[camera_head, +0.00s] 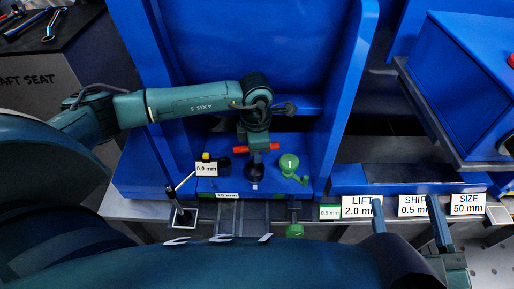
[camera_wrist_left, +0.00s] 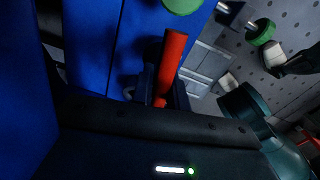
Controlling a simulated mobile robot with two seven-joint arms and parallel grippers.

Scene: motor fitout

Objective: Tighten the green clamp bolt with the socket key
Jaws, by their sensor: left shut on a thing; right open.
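My left gripper (camera_head: 257,151) points down over the blue bench and is shut on a red crossbar (camera_head: 268,147), apparently the socket key's handle. The red handle (camera_wrist_left: 171,62) also shows in the left wrist view. Below it is a dark round part (camera_head: 254,172); whether the key touches it I cannot tell. A green knob with a side lever (camera_head: 289,163) stands just right of the key. Another green knob (camera_head: 294,230) sits lower, at the front edge; which is the clamp bolt is unclear. My right gripper (camera_head: 408,212) is open and empty at the lower right.
Blue side walls (camera_head: 345,90) flank the work spot. Left of the key are a yellow-topped part and a black cylinder (camera_head: 224,165). Label cards (camera_head: 414,205) line the right edge. Wrenches (camera_head: 52,25) lie at the far left.

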